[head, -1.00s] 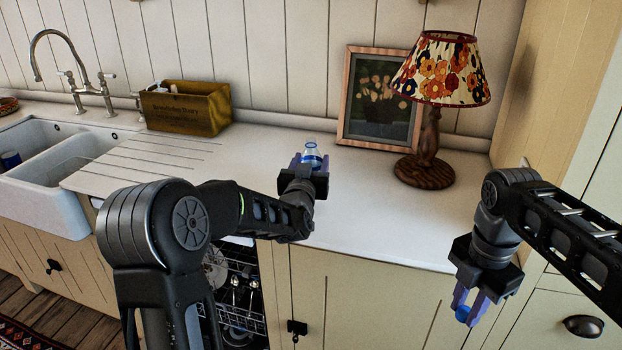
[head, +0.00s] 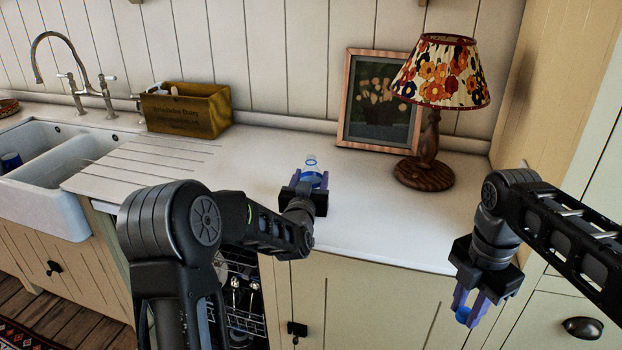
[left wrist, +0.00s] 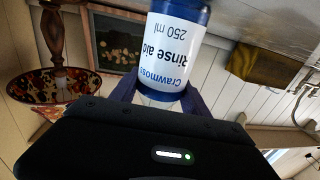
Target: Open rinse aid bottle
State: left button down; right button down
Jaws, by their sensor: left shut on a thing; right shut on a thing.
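The rinse aid bottle (head: 311,176) is blue, with a clear narrow top and a white label. My left gripper (head: 310,186) is shut on it over the worktop. In the left wrist view the bottle (left wrist: 175,45) appears upside down, its label reading "Rinse aid 250 ml", between the fingers. No cap shows on its top in the head view. Whether its base touches the worktop I cannot tell. My right gripper (head: 468,308) points down in front of the cabinets, shut on a small blue cap (head: 463,314), well apart from the bottle.
The worktop (head: 375,215) is clear around the bottle. A lamp (head: 425,170) and a framed picture (head: 352,115) stand at the back right. A yellow box (head: 190,112) and a sink (head: 45,195) are to the left. An open dishwasher with dishes (head: 240,290) shows below.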

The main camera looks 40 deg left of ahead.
pick_arm(q)
jog(key=shift+f, duration=0.1)
pick_arm(e)
jog(key=shift+f, duration=0.25)
pick_arm(q)
jog(key=c, duration=0.5)
grip_release()
pick_arm(e)
jog(key=shift+r, duration=0.1)
jog(key=shift+r, duration=0.1)
pick_arm(q)
jog(key=shift+s, duration=0.1)
jog(key=b+v, duration=0.2)
jog(key=v, duration=1)
pick_arm(e)
notch_tip(320, 180, down, 2)
jog(key=shift+f, duration=0.1)
